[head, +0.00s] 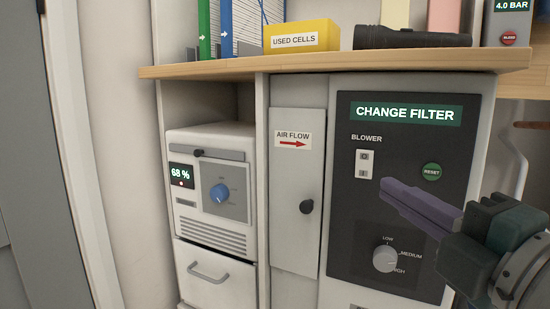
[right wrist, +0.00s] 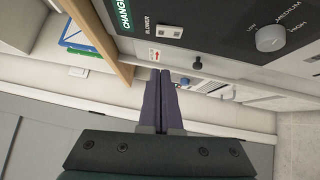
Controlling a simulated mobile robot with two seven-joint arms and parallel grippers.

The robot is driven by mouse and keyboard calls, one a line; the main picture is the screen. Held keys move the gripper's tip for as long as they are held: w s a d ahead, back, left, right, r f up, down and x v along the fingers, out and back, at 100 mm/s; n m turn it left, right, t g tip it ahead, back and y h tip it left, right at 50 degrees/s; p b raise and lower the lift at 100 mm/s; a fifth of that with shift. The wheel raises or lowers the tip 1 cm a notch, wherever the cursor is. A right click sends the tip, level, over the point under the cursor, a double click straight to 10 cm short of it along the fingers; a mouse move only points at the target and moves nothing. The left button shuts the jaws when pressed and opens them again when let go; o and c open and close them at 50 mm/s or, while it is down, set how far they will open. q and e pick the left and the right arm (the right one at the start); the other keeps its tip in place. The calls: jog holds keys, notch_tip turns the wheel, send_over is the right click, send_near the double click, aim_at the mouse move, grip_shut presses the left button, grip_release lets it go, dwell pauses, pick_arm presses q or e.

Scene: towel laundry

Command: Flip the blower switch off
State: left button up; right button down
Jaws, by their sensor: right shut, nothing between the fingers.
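The blower switch (head: 364,164) is a small white rocker plate marked O and I, under the word BLOWER on a dark control panel (head: 345,225). Which side of the rocker is pressed is too small to tell. It also shows in the right wrist view (right wrist: 169,31), at the top. My right gripper (head: 385,190) is shut and empty, its purple fingers pointing left, a little below and right of the switch in the head view. In the right wrist view its fingertips (right wrist: 160,72) lie below the switch, apart from it. My left gripper is not in view.
The panel also has a CHANGE FILTER display (head: 405,113), a green RESET button (head: 431,172) and a speed knob (head: 385,259). Left are an AIR FLOW door (head: 290,230) with a black knob and a white unit (head: 215,150). A wooden shelf (head: 330,62) overhangs the panel.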

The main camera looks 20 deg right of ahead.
aim_at(360, 156)
jog(key=w+d, duration=0.1)
jog(key=w, duration=0.1)
jog(key=w+d, duration=0.1)
jog(key=w, duration=0.2)
jog(key=w+d+r, duration=0.1)
jog(key=w, duration=0.1)
jog(key=shift+w+b, duration=0.3)
jog(key=shift+b, duration=0.05)
jog(key=shift+w+d, duration=0.25)
jog(key=shift+d, duration=0.05)
jog(key=r+p, duration=0.1)
jog(key=p, duration=0.1)
jog(key=shift+w+d+p, duration=0.15)
jog(key=shift+p, duration=0.15)
jog(key=shift+f+m+b, duration=0.3)
jog(key=shift+f+b, duration=0.05)
jog(key=shift+f, duration=0.1)
jog(key=shift+r, duration=0.1)
